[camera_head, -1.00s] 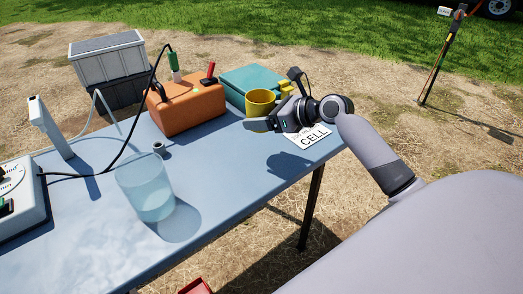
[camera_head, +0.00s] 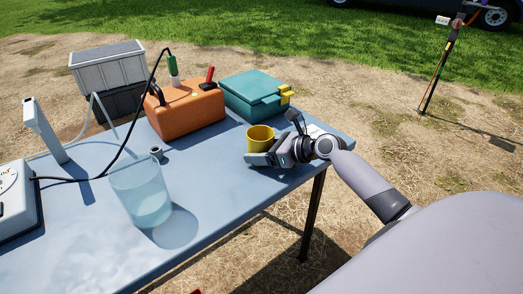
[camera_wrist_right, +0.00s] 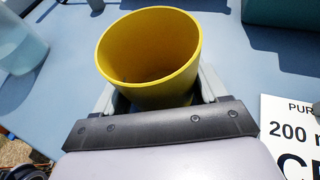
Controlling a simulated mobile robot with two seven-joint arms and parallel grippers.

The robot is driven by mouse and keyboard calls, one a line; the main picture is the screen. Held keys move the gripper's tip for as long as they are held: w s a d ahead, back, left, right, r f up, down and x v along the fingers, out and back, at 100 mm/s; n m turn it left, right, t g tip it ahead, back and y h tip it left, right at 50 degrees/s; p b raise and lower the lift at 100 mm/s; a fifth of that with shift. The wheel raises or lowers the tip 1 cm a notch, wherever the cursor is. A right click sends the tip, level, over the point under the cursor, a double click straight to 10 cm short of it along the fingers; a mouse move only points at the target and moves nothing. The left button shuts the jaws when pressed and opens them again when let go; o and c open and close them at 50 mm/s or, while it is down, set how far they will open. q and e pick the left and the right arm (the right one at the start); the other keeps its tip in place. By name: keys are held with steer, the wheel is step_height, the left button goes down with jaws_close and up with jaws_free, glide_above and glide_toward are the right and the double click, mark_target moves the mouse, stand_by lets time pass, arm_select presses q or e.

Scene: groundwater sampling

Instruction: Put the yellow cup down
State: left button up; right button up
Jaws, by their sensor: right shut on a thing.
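The yellow cup (camera_head: 261,138) is upright near the right end of the blue table (camera_head: 90,240). My right gripper (camera_head: 262,157) is shut on it, with a finger on either side of its lower part. In the right wrist view the yellow cup (camera_wrist_right: 150,55) shows its open mouth, and the grey fingers flank it. The cup is at or just above the table top; I cannot tell whether its base touches. My left gripper is not in view.
A clear beaker of water (camera_head: 142,190), an orange case (camera_head: 185,108) and a teal box (camera_head: 252,95) stand on the table. A white printed card (camera_wrist_right: 290,135) lies beside the gripper. The table's front edge is close; bare table lies left of the cup.

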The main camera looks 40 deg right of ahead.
steer(key=shift+f, duration=0.1)
steer(key=o, duration=1.2)
steer(key=shift+c, duration=0.2)
steer(key=shift+s+r, duration=0.1)
steer(key=shift+r, duration=0.1)
steer(key=p+v, duration=0.2)
steer(key=v, duration=0.8)
steer(key=shift+s+d, duration=0.1)
steer(key=shift+v, duration=0.8)
